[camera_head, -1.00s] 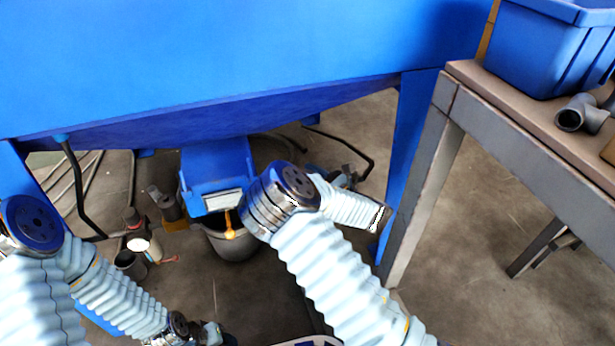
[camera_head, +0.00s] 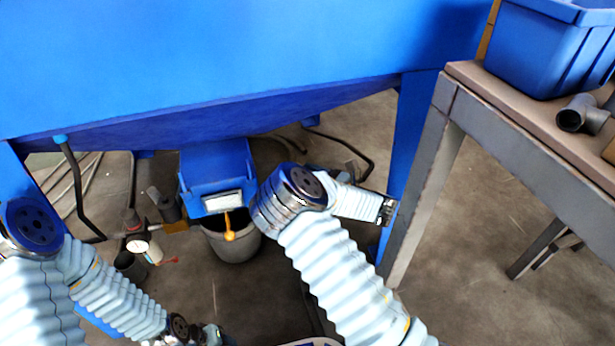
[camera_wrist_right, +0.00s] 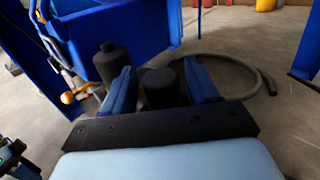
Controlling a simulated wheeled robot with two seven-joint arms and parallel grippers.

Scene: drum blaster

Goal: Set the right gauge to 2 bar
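The right gauge's dial is not visible in either view. In the right wrist view, a dark cylindrical knob (camera_wrist_right: 160,88) stands between the two blue fingers of my right gripper (camera_wrist_right: 160,75). The fingers are apart, with narrow gaps seeming to show beside the knob; contact is not clear. In the head view, dark fittings (camera_head: 345,174) show partly behind my right arm, whose gripper is not clearly seen there. A white-faced gauge (camera_head: 138,243) sits at the left under the blue cabinet. My left gripper (camera_head: 212,335) is at the bottom edge, partly cut off.
A second dark cylinder (camera_wrist_right: 110,62) stands left of the knob. A blue cabinet (camera_head: 240,60) overhangs the area. A grey bucket (camera_head: 235,243) and an orange-tipped lever (camera_head: 229,235) are left of my right arm. A table (camera_head: 447,105) with a blue bin (camera_head: 550,50) is at right.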

